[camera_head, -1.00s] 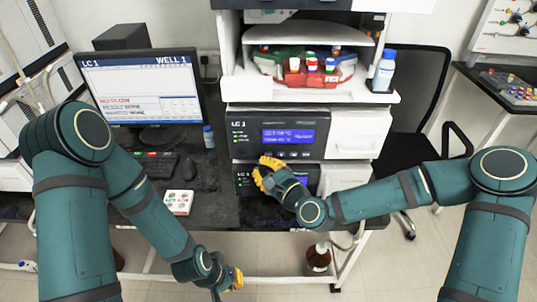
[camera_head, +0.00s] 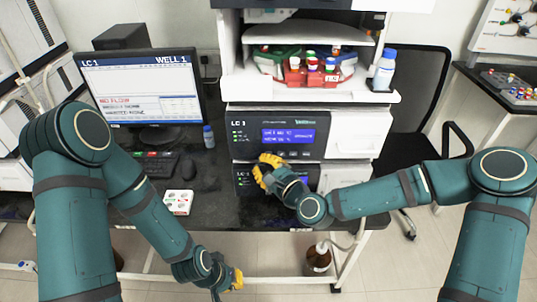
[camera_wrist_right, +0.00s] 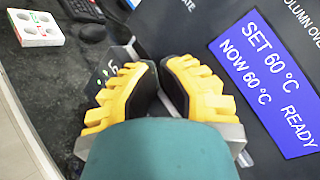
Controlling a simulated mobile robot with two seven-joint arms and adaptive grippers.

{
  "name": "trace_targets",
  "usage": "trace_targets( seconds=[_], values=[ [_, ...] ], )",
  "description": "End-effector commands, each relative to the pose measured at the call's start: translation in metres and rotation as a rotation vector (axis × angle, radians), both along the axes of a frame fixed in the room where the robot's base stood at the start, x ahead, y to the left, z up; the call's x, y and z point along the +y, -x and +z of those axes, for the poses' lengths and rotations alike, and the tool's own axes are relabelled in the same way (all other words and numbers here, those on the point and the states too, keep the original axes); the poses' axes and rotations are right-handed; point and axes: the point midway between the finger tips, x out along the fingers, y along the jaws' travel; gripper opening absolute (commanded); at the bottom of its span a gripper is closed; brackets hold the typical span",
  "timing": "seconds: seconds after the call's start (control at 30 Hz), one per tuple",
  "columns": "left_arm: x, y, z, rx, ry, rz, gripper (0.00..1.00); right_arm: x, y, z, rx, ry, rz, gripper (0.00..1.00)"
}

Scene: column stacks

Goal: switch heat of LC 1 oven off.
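The LC 1 column oven appears to be the front panel with the blue display (camera_head: 288,136) in the stack; its small text is blurred in the head view. In the right wrist view the display (camera_wrist_right: 265,85) reads "SET 60 °C", "NOW 60 °C", "READY". My right gripper (camera_head: 262,172) is just below that panel, before the lower LC 1 unit (camera_head: 243,186). Its yellow fingers (camera_wrist_right: 159,62) nearly meet at the tips, with nothing between them. A heat switch cannot be made out. My left gripper (camera_head: 236,281) is low, beyond the bench's front edge; its finger gap is unclear.
A monitor (camera_head: 140,92) headed "LC 1" and "WELL 1" stands left on the bench, with a keyboard (camera_head: 158,163) and a white box (camera_head: 178,202). A blue-capped bottle (camera_head: 385,70) stands on the stack's shelf. A brown bottle (camera_head: 318,258) is below.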

Motion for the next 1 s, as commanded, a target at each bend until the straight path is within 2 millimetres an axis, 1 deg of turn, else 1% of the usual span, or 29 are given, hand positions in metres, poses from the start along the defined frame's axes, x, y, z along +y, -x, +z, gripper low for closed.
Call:
trace_targets(
  seconds=[1.0],
  values=[
    [0.0,0.0001,-0.0019,0.0,0.0,0.0,0.0,0.0002,-0.008,0.0,0.0,0.0,0.0,0.0]
  ],
)
